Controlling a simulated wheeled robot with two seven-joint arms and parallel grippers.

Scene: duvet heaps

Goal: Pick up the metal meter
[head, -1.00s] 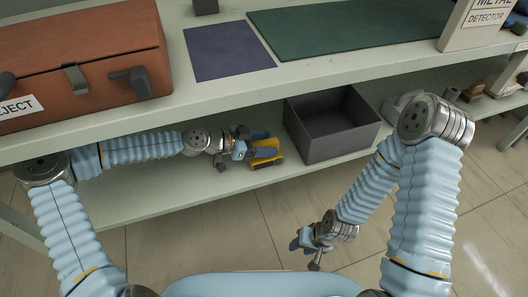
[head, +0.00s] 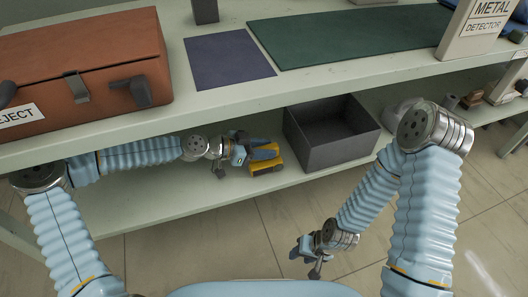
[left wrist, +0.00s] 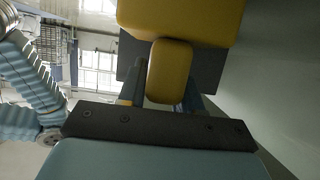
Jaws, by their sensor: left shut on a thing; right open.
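The metal meter (head: 265,166), a yellow and dark-grey hand-held device, is at the lower shelf, left of the grey bin. My left gripper (head: 245,152) reaches in from the left and is shut on it. In the left wrist view the yellow meter (left wrist: 172,70) sits between the fingers, its wider yellow body beyond them. I cannot tell whether it touches the shelf. My right gripper (head: 308,255) is open and empty, low in front of the shelf.
An open grey bin (head: 335,150) stands on the lower shelf (head: 190,195) just right of the meter. The upper shelf (head: 215,97) hangs over my left forearm and carries an orange case (head: 110,65), a purple mat (head: 230,58) and a green mat (head: 350,35).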

